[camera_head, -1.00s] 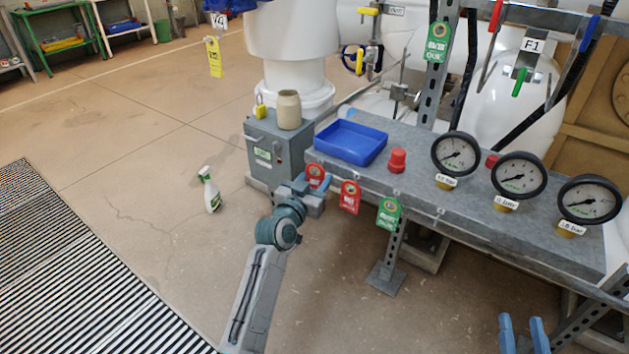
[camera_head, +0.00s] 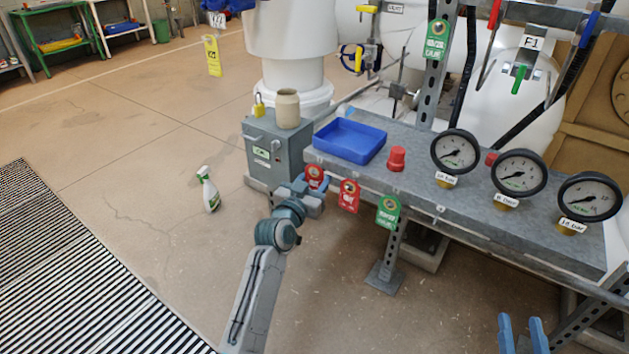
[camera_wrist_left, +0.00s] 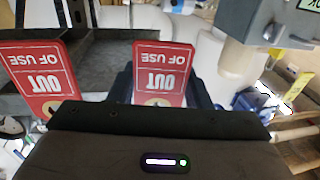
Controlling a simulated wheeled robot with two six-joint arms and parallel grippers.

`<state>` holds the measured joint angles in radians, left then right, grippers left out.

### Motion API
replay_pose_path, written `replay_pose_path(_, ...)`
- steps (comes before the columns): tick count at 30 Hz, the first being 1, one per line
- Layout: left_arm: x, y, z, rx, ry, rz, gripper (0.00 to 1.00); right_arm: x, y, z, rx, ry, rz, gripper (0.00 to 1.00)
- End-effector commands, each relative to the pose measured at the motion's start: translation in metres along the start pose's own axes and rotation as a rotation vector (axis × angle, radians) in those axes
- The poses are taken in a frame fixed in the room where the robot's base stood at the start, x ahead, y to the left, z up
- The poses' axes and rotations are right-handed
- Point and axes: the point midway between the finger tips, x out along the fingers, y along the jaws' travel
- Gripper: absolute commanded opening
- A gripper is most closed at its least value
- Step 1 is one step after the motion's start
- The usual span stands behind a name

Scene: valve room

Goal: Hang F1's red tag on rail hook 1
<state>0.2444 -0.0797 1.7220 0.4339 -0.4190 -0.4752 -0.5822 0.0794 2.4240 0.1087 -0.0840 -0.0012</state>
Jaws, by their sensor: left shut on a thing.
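My left gripper (camera_head: 312,188) is at the left end of the bench's front edge, shut on a red tag (camera_head: 315,174). In the left wrist view this tag (camera_wrist_left: 163,73) reads "OUT OF USE" and sits between the fingers. I cannot tell whether it touches a hook. A second red tag (camera_head: 349,197) hangs just right of it on the front edge; it also shows in the left wrist view (camera_wrist_left: 38,75). A green tag (camera_head: 388,212) hangs further right. The F1 label (camera_head: 532,43) is at the upper right, above a green handle (camera_head: 518,79). My right gripper (camera_head: 522,335) is open and empty at the lower right.
On the bench (camera_head: 420,185) stand a blue tray (camera_head: 350,141), a red cap (camera_head: 397,159) and three gauges (camera_head: 518,178). A grey box (camera_head: 270,150) with a jar (camera_head: 288,108) and yellow padlock stands left of the bench. A spray bottle (camera_head: 209,190) stands on the floor.

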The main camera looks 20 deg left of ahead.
Motion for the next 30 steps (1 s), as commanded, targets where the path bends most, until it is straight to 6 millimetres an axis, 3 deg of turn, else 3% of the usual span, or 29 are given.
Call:
replay_pose_path(1, 0.000, 0.000, 0.000, 0.000, 0.000, 0.000, 0.30, 0.000, 0.000, 0.000, 0.000, 0.000, 0.000, 0.36)
replay_pose_path(2, 0.000, 0.000, 0.000, 0.000, 0.000, 0.000, 0.48, 0.000, 0.000, 0.000, 0.000, 0.000, 0.000, 0.36)
replay_pose_path(5, 0.000, 0.000, 0.000, 0.000, 0.000, 0.000, 0.68, 0.000, 0.000, 0.000, 0.000, 0.000, 0.000, 0.36)
replay_pose_path(6, 0.000, 0.000, 0.000, 0.000, 0.000, 0.000, 0.70, 0.000, 0.000, 0.000, 0.000, 0.000, 0.000, 0.36)
replay_pose_path(17, -0.007, 0.000, 0.000, 0.000, -0.001, 0.000, 0.70, 0.000, 0.000, -0.001, 0.000, 0.000, 0.000, 0.36)
replay_pose_path(30, -0.087, 0.000, 0.000, -0.001, -0.002, 0.000, 0.70, 0.002, 0.000, -0.009, 0.000, 0.000, 0.000, 0.36)
